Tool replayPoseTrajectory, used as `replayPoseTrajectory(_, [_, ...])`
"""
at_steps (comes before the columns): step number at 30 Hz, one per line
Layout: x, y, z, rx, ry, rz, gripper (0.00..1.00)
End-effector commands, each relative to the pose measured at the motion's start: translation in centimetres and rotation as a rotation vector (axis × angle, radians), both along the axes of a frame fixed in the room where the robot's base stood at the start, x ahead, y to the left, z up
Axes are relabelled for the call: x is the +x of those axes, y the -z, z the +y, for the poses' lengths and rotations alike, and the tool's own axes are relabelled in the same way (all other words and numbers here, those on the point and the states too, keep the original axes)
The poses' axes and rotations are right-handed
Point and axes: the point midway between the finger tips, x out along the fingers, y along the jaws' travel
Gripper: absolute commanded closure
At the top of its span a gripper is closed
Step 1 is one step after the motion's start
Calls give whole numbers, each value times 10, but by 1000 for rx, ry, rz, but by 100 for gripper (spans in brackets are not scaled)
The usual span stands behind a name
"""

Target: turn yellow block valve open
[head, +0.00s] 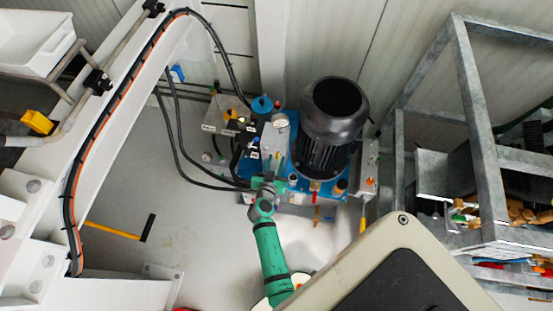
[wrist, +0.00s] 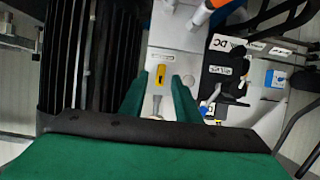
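A small yellow valve handle (wrist: 161,75) stands on a light grey block (wrist: 185,68) in the wrist view, with its long side running up the picture. My gripper (wrist: 159,78) is open, its two green fingers apart on either side just below the handle. Whether a finger touches the handle cannot be told. Between the fingers a small pale metal part (wrist: 157,103) also shows. In the head view my gripper (head: 268,178) is over the front of the pump unit, by the light block (head: 275,138). The yellow handle is too small to make out surely there.
A black motor (head: 333,120) stands right of the block. Black hoses (head: 178,140) run down to its left. A metal frame rack (head: 470,110) stands at the right. A yellow-handled tool (head: 115,231) is at the left, with open floor (head: 190,235) beside it.

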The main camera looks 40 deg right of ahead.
Motion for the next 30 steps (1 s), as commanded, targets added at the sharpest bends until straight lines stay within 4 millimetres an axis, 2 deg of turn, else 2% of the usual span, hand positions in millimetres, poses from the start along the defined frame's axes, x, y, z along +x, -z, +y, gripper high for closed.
replayPoseTrajectory(6, [9, 5, -11, -1, 0, -1, 70])
replayPoseTrajectory(15, [10, 6, -13, 0, 1, 0, 70])
replayPoseTrajectory(19, [10, 6, -13, 0, 1, 0, 100])
replayPoseTrajectory(30, [10, 6, -12, -19, 0, 22, 100])
